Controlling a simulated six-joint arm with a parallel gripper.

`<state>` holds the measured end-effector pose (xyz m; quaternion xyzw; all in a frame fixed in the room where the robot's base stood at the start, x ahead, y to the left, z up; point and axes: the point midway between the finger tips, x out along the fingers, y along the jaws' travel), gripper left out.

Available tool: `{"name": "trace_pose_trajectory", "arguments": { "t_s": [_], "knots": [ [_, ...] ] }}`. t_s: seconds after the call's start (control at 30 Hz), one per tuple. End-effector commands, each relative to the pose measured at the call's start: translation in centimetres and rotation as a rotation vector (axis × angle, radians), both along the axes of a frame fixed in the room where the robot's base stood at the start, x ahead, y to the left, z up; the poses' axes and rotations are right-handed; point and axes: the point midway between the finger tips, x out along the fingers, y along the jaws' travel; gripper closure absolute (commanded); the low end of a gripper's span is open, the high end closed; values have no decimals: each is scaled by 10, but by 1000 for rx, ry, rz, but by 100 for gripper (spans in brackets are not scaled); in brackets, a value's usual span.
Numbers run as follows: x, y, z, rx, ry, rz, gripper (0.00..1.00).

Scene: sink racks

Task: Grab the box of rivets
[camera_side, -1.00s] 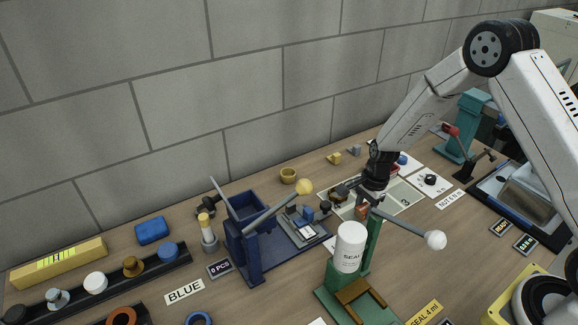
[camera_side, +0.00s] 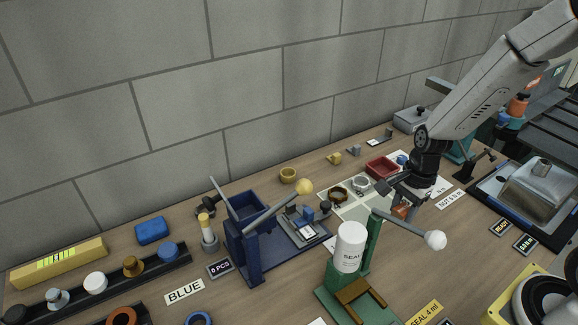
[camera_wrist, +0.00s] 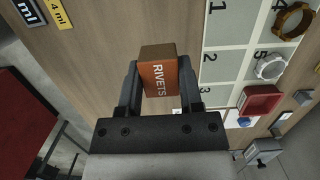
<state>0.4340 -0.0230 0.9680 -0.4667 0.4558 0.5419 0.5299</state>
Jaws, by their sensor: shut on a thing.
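The box of rivets (camera_wrist: 158,75) is a small orange-brown box with a white "RIVETS" label. In the wrist view it sits between the two fingers of my gripper (camera_wrist: 160,92), which is shut on it. In the side view the box (camera_side: 400,211) shows as a small orange block under my gripper (camera_side: 402,199). It appears held above the table near the right edge of the numbered mat; the exact height is hard to tell.
The numbered mat (camera_side: 357,211) carries a brown ring (camera_side: 338,194) and a silver ring (camera_side: 361,185). A green press with a white SEAL bottle (camera_side: 350,247) stands in front. A blue press (camera_side: 245,245) is to the left.

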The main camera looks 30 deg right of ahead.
Motion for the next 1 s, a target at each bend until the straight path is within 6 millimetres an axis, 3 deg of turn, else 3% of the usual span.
{"name": "trace_pose_trajectory", "arguments": {
  "t_s": [0.2,0.4,1.0],
  "knots": [
    [-21,1,9,0,0,-2,100],
    [-29,1,13,0,0,-2,100],
    [-30,2,13,0,0,-1,100]
  ]
}}
